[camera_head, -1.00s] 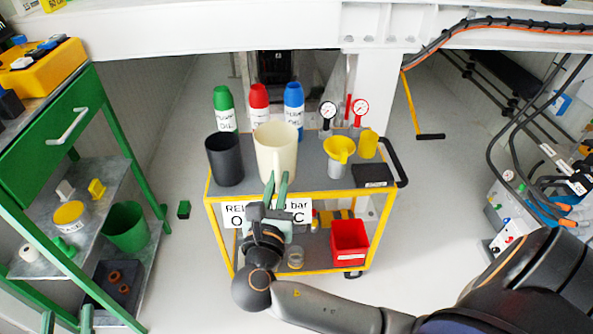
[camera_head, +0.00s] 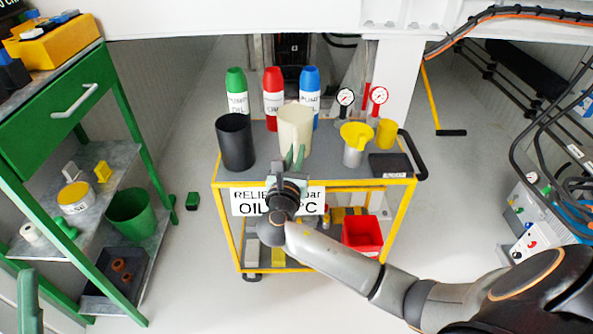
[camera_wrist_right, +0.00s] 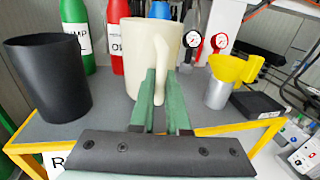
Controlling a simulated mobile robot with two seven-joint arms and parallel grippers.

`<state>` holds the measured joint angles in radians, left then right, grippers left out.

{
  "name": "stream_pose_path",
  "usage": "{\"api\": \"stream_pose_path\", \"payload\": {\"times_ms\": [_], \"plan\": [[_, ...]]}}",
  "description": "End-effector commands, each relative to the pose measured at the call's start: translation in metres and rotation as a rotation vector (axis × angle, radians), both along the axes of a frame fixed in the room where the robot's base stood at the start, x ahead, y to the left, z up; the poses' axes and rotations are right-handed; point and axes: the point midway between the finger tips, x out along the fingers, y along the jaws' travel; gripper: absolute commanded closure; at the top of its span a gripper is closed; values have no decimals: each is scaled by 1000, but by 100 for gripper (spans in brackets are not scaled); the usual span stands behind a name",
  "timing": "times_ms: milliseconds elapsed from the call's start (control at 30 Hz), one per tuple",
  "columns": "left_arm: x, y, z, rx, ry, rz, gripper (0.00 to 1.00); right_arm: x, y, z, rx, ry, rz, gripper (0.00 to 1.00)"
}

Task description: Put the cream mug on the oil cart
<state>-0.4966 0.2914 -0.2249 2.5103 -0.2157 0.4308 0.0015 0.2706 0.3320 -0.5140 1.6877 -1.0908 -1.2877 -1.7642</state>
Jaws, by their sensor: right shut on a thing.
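The cream mug (camera_head: 295,130) is upright over the top shelf of the oil cart (camera_head: 262,150), between a black cup and a yellow funnel. It also shows in the right wrist view (camera_wrist_right: 142,60), with its handle toward me. My right gripper (camera_head: 295,158) is shut on the mug's handle; its green fingers (camera_wrist_right: 153,90) sit either side of it. I cannot tell whether the mug's base touches the shelf. A green finger of my left gripper (camera_head: 28,300) shows at the lower left edge, away from the cart; the rest is out of frame.
The black cup (camera_head: 236,143) stands left of the mug. Green (camera_head: 237,95), red (camera_head: 273,95) and blue (camera_head: 310,95) bottles stand behind. The yellow funnel (camera_head: 356,140), gauges and a dark box (camera_head: 390,165) are to the right. A green shelf unit (camera_head: 75,110) stands left.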

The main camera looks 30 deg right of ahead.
Motion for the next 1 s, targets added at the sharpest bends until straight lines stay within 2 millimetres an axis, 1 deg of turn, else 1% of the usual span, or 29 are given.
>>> {"api": "stream_pose_path", "payload": {"times_ms": [167, 233, 300, 400, 700, 800, 833, 1000], "plan": [[0, 0, -7, -6, 5, -7, 50, 6, -5, -9, -1, -2, 0, 100], [0, 0, -13, -10, 9, -11, 50, 10, -8, -17, -2, -1, -2, 100], [1, -1, -22, -17, 14, -17, 50, 9, -7, -31, -1, 1, 0, 100], [1, -1, -31, -28, 25, -27, 50, 9, -7, -43, -1, 0, 0, 100], [2, -3, -31, -25, 36, -37, 50, 9, -7, -42, -1, 0, 0, 100], [2, -3, -32, -23, 35, -38, 50, 9, -7, -45, -1, 0, 0, 100], [2, -3, -32, -22, 35, -38, 50, 9, -7, -46, -1, 1, 0, 84], [1, -3, -31, -21, 32, -38, 50, 9, -6, -45, -1, 1, 0, 65]]}}
